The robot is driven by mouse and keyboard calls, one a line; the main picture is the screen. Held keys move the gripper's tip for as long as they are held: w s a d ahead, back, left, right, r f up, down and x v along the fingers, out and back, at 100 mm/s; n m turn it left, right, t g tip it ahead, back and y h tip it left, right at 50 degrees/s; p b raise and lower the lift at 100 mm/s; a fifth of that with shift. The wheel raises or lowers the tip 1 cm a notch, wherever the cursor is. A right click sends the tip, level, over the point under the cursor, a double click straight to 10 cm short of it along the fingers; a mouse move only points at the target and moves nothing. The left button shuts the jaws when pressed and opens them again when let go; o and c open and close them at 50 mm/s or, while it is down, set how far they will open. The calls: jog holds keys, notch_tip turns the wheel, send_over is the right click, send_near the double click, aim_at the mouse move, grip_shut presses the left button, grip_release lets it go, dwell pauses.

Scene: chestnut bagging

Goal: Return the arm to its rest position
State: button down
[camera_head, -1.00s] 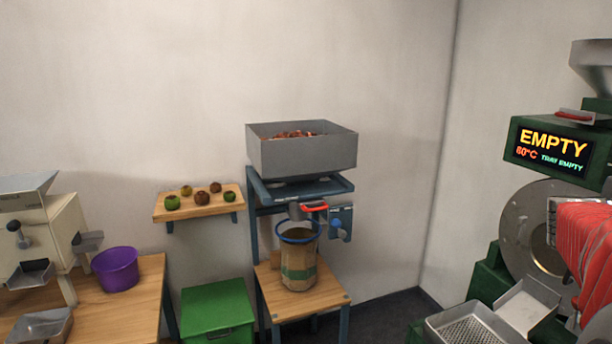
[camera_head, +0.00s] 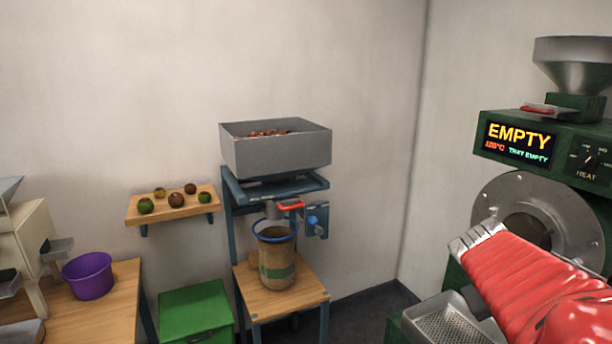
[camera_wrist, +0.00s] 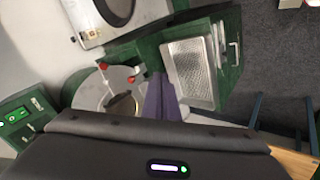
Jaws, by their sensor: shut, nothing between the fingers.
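My arm in its red ribbed sleeve (camera_head: 530,285) reaches in from the lower right of the head view, in front of the roaster (camera_head: 535,215). My gripper (camera_wrist: 161,78) shows in the wrist view as two purple fingers pressed together, shut and empty. My gripper's fingers cannot be made out in the head view.
The roaster's display (camera_head: 518,142) reads EMPTY. A bagging stand (camera_head: 232,235) holds a hopper (camera_head: 290,152) of chestnuts above an open bag (camera_head: 276,262). A purple bucket (camera_head: 88,276) stands on the left table, beside a green box (camera_head: 196,312). Dark floor shows between stand and roaster.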

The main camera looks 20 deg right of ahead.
jog(key=a+f+n+t+y, duration=0.1)
jog(key=a+y, duration=0.3)
jog(key=a, duration=1.3)
jog(key=a+f+n+t+y, duration=0.2)
jog(key=a+f+t+y, duration=0.1)
jog(key=a, duration=1.5)
jog(key=shift+s+a+y, duration=0.2)
jog(key=shift+s+y, duration=0.05)
jog(key=shift+y, duration=0.35)
jog(key=shift+d, duration=0.15)
